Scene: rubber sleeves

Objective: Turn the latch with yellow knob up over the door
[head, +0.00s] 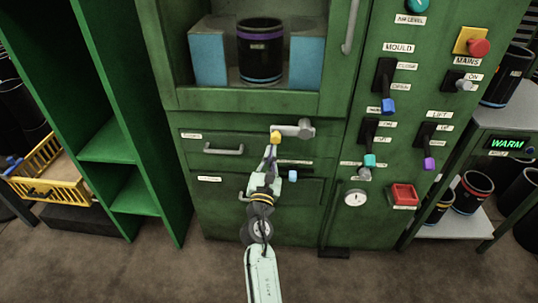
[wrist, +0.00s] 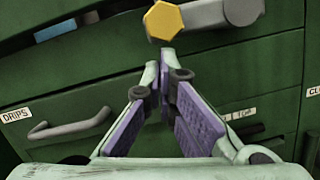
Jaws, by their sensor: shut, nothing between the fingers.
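The latch (head: 298,129) is a grey metal lever on the green machine front, just below the door (head: 245,99). It lies roughly level, with its pivot at the right and the yellow knob (head: 275,137) at its left end. Whether the fingertips touch the knob I cannot tell.
A drawer handle (head: 223,149) is to the left of my gripper, and a blue knob (head: 292,175) is to the lower right. The control panel with levers and a red button (head: 403,195) stands at the right. A dark sleeve (head: 260,50) shows behind the door's window.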

